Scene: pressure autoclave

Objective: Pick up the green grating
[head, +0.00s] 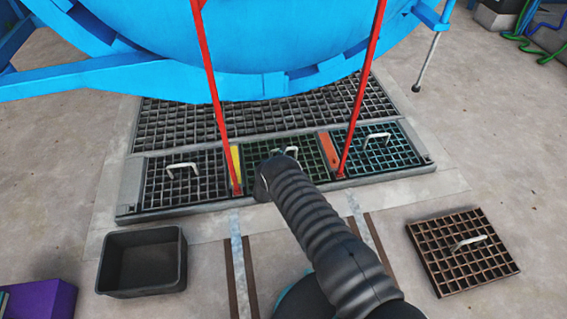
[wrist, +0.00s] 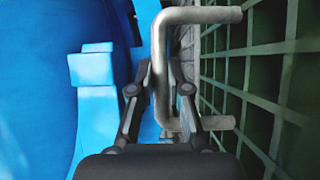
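The green grating (head: 257,152) lies in the floor frame, in the middle place between a yellow and an orange strip. My arm hides part of it in the head view. Its pale metal handle (head: 291,152) shows just beyond my wrist. In the wrist view the green grating (wrist: 248,88) fills the right side, and its bent metal handle (wrist: 161,58) runs between my fingers. My gripper (wrist: 162,68) has a fingertip close against each side of the handle bar and looks shut on it. The grating appears level with its neighbours.
A dark grating (head: 180,184) lies left and a teal-tinged one (head: 378,156) right. Red rods (head: 214,95) (head: 362,85) stand close on both sides, under a large blue vessel (head: 270,40). A black bin (head: 142,262) and a brown grating (head: 462,252) lie on the floor in front.

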